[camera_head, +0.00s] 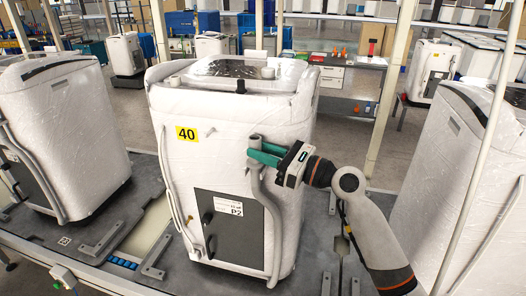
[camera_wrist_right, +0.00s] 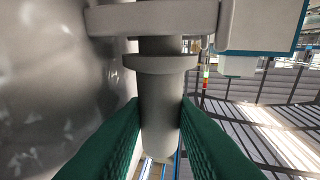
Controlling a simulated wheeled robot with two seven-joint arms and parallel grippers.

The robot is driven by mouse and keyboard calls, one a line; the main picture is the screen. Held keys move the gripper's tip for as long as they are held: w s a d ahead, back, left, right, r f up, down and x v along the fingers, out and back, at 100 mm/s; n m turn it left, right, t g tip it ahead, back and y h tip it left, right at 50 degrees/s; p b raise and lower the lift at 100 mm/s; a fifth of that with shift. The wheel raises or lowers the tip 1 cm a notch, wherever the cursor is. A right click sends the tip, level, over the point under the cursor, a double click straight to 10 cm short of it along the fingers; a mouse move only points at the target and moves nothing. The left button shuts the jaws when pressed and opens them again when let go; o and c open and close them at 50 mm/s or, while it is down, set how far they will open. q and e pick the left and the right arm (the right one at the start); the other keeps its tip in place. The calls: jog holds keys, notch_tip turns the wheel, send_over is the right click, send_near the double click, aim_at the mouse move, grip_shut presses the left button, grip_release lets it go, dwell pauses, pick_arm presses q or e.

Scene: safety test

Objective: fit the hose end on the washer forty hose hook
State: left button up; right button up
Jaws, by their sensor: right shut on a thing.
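The washer forty (camera_head: 228,140) stands wrapped in clear film in the middle of the head view, with a yellow "40" label (camera_head: 187,133). A grey hose (camera_head: 274,225) runs up the right part of its front. My right gripper (camera_head: 264,153) comes from the right and is shut on the hose end (camera_head: 255,141) near its top. In the right wrist view the green fingers (camera_wrist_right: 161,118) hold the grey hose end (camera_wrist_right: 160,95) below its collar. A pale grey bracket (camera_wrist_right: 150,18), perhaps the hose hook, crosses at its top; I cannot tell whether the end is seated. My left gripper is not in view.
Another wrapped washer (camera_head: 65,135) stands at the left and one (camera_head: 455,165) at the right, behind a pale post (camera_head: 487,150). A second grey hose (camera_head: 172,185) runs down washer forty's left side. Grey brackets (camera_head: 155,258) sit on the platform.

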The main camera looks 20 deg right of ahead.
jog(key=shift+s+p, duration=0.1)
jog(key=shift+p, duration=0.3)
jog(key=shift+f, duration=0.2)
dwell(0.9)
jog(key=o, duration=0.9)
jog(key=shift+c, duration=0.2)
jog(key=shift+o, duration=1)
jog(key=shift+s+r, duration=0.1)
jog(key=shift+s, duration=0.05)
jog(key=shift+d, duration=0.1)
